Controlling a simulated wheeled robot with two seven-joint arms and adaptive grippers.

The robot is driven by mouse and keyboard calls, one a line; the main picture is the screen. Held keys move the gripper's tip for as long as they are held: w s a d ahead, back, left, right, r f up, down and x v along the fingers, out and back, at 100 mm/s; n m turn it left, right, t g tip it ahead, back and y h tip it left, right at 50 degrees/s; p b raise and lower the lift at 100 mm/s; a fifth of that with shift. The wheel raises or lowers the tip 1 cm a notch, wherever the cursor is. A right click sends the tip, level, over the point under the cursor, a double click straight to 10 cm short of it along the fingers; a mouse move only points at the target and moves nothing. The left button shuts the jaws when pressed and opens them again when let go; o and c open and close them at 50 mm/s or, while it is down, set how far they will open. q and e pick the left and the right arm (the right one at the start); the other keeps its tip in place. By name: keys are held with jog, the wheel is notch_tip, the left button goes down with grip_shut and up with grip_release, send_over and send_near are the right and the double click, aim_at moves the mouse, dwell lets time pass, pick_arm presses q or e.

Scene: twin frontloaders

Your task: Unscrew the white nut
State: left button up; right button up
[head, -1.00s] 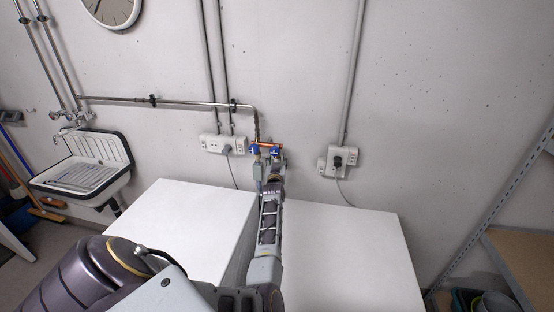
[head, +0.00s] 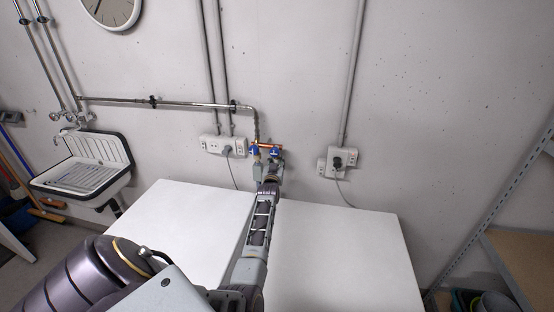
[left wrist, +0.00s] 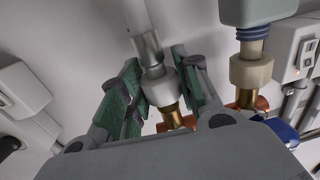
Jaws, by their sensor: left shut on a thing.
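A pale grey-white nut (left wrist: 163,87) shows in the left wrist view, at the end of a grey hose and above a brass fitting (left wrist: 172,115). My left gripper (left wrist: 165,90) has its green-padded fingers on both sides of this nut and is shut on it. The gripper (head: 268,170) also shows in the head view, just below the valves at the wall; the nut is too small to make out there. A second, cream-coloured nut (left wrist: 250,72) sits to the right on another brass fitting, below a blue ring. My right gripper is not in view.
The copper pipe with two blue valve handles (head: 275,152) is on the wall just behind the gripper. Wall sockets (head: 222,145) (head: 340,160) flank it. Two white machine tops (head: 195,228) (head: 345,255) stand below. A sink (head: 85,170) is at left, a shelf (head: 520,260) at right.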

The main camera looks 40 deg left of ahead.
pick_arm(q)
jog(key=shift+a+r, duration=0.1)
jog(key=shift+a+r+m+t+h, duration=0.1)
jog(key=shift+r+m+t+h, duration=0.05)
jog(key=shift+m+t+h, duration=0.4)
jog(key=shift+h, duration=0.45)
jog(key=shift+m+t+h, duration=0.3)
jog(key=shift+m+t, duration=0.05)
jog(key=shift+m, duration=0.2)
jog(key=shift+h, duration=0.5)
jog(key=shift+m+t+h+b, duration=0.5)
jog(key=shift+m+h+b, duration=0.5)
jog(key=shift+h+b, duration=0.2)
jog(key=shift+d+f+m+h+b, duration=0.2)
jog(key=shift+f+m+h+b, duration=0.1)
jog(key=shift+h, duration=0.2)
jog(key=o, duration=0.9)
jog(key=shift+d, duration=0.1)
jog(key=shift+c, duration=0.2)
